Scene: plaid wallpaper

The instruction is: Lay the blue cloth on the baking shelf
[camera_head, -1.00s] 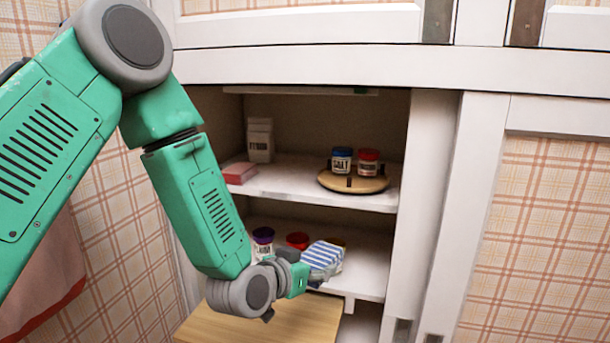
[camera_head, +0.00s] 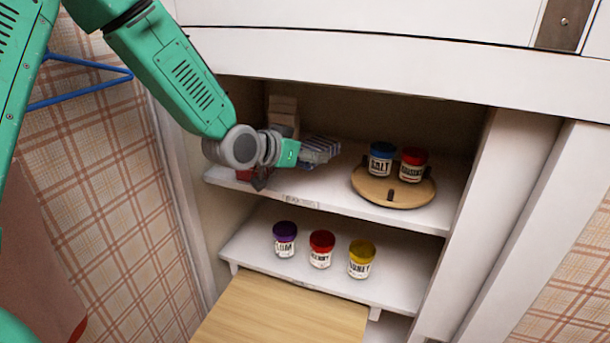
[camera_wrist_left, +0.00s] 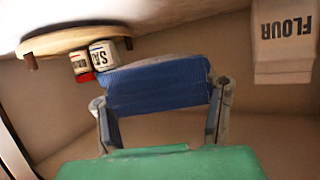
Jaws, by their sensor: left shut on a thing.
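My left gripper (camera_head: 300,152) is at the left part of the upper shelf (camera_head: 335,200). It is shut on the cloth (camera_head: 322,150), which looks grey-striped and dim in the head view. In the left wrist view the cloth (camera_wrist_left: 158,84) is blue and finely ribbed, spread between the two fingers of the gripper (camera_wrist_left: 160,112). The cloth is in front of the flour pack (camera_head: 283,108) and left of the round wooden tray (camera_head: 370,190). I cannot tell whether it touches the shelf. My right gripper is not in view.
The tray holds a blue-lidded jar (camera_head: 381,158) and a red-lidded jar (camera_head: 413,165). A red item (camera_head: 243,174) is partly hidden behind my wrist. The lower shelf (camera_head: 255,258) holds a purple-lidded jar (camera_head: 285,240), a red-lidded one (camera_head: 321,250) and a yellow-lidded one (camera_head: 361,260).

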